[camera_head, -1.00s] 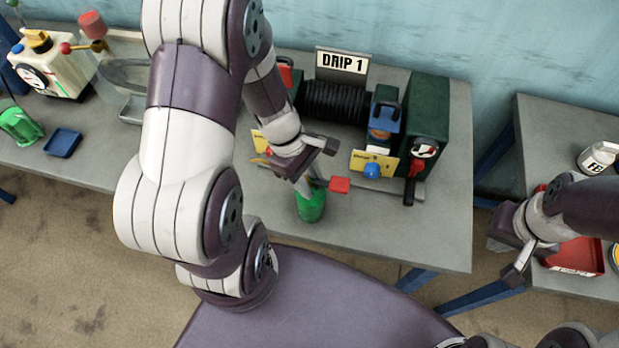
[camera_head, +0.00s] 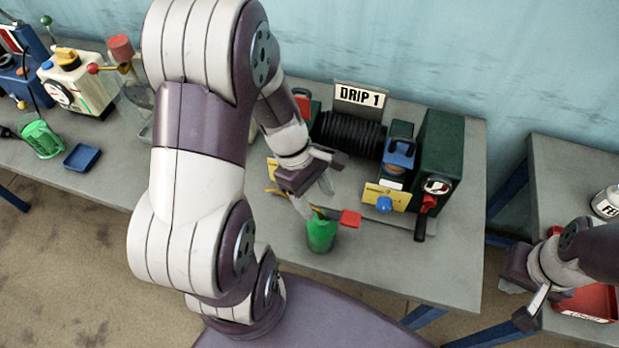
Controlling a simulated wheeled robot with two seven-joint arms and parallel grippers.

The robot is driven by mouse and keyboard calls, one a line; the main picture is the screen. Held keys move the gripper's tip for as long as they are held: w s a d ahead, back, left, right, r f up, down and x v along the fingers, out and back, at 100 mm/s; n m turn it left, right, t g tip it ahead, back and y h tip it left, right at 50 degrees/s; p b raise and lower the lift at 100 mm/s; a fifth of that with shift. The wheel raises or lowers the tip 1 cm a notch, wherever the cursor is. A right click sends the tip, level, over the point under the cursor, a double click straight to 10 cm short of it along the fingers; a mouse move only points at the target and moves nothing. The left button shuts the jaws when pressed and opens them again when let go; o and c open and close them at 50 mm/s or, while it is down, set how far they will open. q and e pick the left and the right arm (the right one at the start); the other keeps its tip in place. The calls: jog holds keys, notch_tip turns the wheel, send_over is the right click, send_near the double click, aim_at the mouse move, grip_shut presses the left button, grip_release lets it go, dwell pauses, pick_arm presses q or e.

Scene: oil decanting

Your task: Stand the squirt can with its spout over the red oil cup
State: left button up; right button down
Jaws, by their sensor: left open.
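A green squirt can (camera_head: 321,236) stands on the middle table near its front edge, with a red part (camera_head: 350,218) at its top right. An orange-yellow strip, perhaps its spout, shows to its left, partly behind my gripper. My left gripper (camera_head: 312,197) is open just above and behind the can, its fingers pointing down; I cannot tell whether they touch it. The red oil cup (camera_head: 303,103) is at the left end of the DRIP 1 machine, partly hidden by my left arm. My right gripper (camera_head: 533,303) is at the right table; its jaw state is unclear.
A red tray (camera_head: 590,303) and white can (camera_head: 606,202) are on the right table. A blue tray (camera_head: 82,157) and another green container (camera_head: 41,139) are at left.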

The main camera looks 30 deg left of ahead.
pick_arm(q)
jog(key=v, duration=0.7)
jog(key=d+m+y, duration=0.1)
jog(key=m, duration=0.4)
jog(key=d+f+m+t+y, duration=0.1)
jog(key=m+y, duration=0.1)
jog(key=m, duration=0.4)
jog(key=d+m+y, duration=0.1)
jog(key=d+m, duration=0.1)
jog(key=m, duration=0.3)
jog(key=shift+f+m+t+y, duration=0.3)
jog(key=shift+m+t, duration=0.1)
